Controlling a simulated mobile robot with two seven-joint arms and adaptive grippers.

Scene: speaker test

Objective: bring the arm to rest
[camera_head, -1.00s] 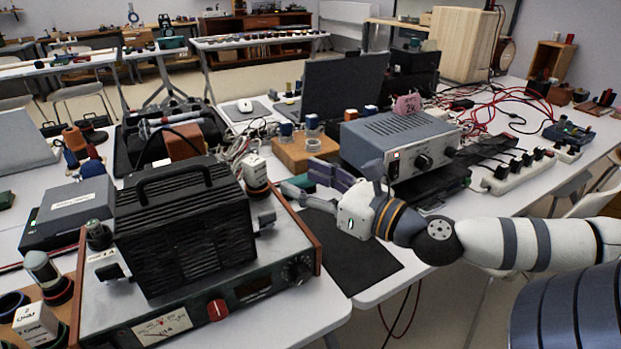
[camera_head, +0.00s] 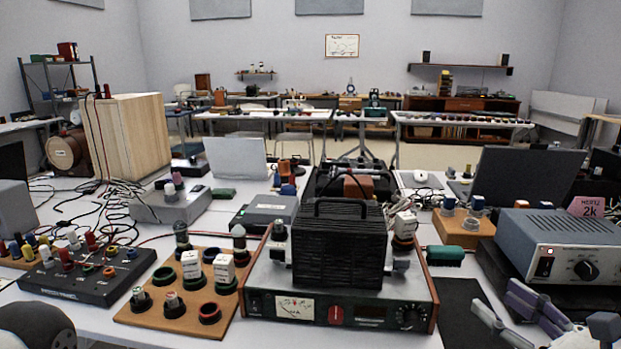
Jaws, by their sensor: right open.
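My right gripper (camera_head: 500,302) shows at the lower right edge of the head view. Its fingers are apart with nothing between them. It points up and left, over or beside the black mat (camera_head: 462,312) and in front of the grey signal box (camera_head: 562,240). Most of my right arm is cut off by the bottom edge. A dark rounded part at the bottom left corner may be my own; my left gripper does not show.
A black ribbed unit (camera_head: 338,250) sits on the metered instrument (camera_head: 270,300) left of the gripper. A wooden board (camera_head: 150,318) with sockets and a black panel (camera_head: 70,285) lie further left. An open laptop (camera_head: 520,175) stands behind the grey box.

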